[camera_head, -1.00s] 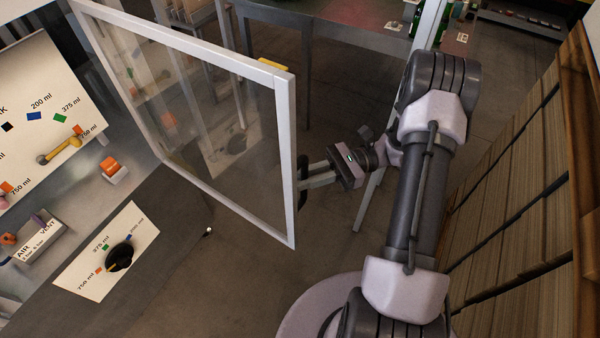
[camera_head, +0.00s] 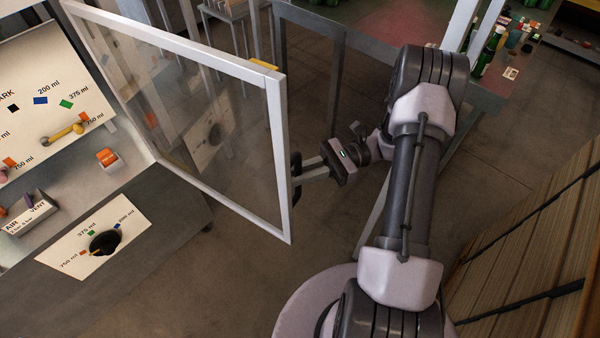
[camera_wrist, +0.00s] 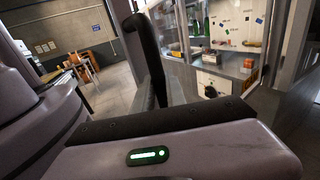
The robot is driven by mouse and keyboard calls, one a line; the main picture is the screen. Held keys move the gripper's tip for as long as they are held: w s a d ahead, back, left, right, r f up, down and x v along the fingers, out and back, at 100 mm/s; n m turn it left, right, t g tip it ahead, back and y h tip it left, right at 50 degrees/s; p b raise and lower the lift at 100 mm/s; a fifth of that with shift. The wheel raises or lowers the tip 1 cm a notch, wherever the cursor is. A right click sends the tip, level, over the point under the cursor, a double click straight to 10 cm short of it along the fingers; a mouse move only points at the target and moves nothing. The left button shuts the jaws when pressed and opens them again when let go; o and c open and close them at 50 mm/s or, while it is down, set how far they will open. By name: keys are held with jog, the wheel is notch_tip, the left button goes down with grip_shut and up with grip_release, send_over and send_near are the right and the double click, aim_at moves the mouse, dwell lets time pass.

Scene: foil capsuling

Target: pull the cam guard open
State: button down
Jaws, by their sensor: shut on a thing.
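The cam guard (camera_head: 279,150) is a clear panel in a pale metal frame. It stands swung out from the machine at the left of the head view. Its dark handle (camera_head: 296,178) sits on the outer upright. My gripper (camera_head: 301,178) is shut on this handle, reaching it from the right. In the wrist view the black handle (camera_wrist: 148,50) rises between the fingers, close to the camera. The finger tips are partly hidden behind the handle and the guard's frame.
The machine's panel (camera_head: 40,90) with coloured size marks and a dial plate (camera_head: 70,250) with a black knob are at left. Stacked brown boards (camera_head: 530,250) stand at right. A table (camera_head: 390,45) with green bottles (camera_head: 488,50) is behind my arm. Floor shows between.

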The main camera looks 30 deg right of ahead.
jog(key=shift+r, duration=0.1)
jog(key=c, duration=1.4)
grip_release()
jog(key=shift+a, duration=0.15)
jog(key=shift+o, duration=0.2)
jog(key=d, duration=0.7)
jog(key=shift+s+d, duration=0.2)
jog(key=shift+d, duration=0.1)
jog(key=shift+a, duration=0.1)
